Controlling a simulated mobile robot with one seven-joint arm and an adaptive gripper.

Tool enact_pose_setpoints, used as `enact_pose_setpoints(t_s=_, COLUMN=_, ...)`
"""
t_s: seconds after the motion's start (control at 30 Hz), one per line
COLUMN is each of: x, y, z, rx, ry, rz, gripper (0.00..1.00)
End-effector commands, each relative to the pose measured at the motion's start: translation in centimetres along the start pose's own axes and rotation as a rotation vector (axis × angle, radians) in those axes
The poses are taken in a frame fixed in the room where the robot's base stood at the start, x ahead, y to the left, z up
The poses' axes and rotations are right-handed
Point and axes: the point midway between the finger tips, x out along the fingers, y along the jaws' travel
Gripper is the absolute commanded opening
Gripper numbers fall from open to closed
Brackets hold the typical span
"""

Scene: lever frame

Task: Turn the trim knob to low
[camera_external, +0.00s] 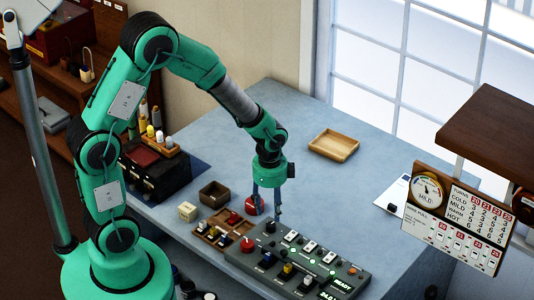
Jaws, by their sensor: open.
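A dark grey control panel (312,262) lies on the blue-grey bench, with several switches, levers and small lights. A round red knob (247,244) sits at its left end, and a dark knob (270,227) sits near its back left corner. The labels are too small to read, so I cannot tell which control is the trim knob. My gripper (267,213) points down, open, above the back left part of the panel near the dark knob. I see no contact with the panel. A red round thing (252,206) shows beside the left finger, partly covered by it.
A wooden compartment tray (222,239) with small parts, a cream block (187,211) and a small brown box (213,193) stand left of the panel. A wooden tray (334,144) lies farther back. A gauge board (455,217) stands at right. The bench behind the panel is mostly clear.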

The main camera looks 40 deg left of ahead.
Motion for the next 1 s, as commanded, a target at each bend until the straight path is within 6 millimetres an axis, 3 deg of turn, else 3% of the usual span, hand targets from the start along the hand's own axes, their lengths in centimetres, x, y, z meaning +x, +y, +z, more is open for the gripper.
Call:
enact_pose_setpoints(t_s=0.2, x=3.5, y=0.1, z=0.1, rx=0.000, ry=-0.001, rz=0.002, gripper=0.43)
enact_pose_setpoints(t_s=0.4, x=5.5, y=0.0, z=0.0, rx=0.000, ry=0.000, rz=0.000, gripper=0.43)
enact_pose_setpoints(t_s=0.87, x=6.3, y=0.0, z=0.0, rx=0.000, ry=0.000, rz=0.000, gripper=0.43)
enact_pose_setpoints(t_s=1.0, x=6.3, y=0.0, z=0.0, rx=0.000, ry=0.000, rz=0.000, gripper=0.19)
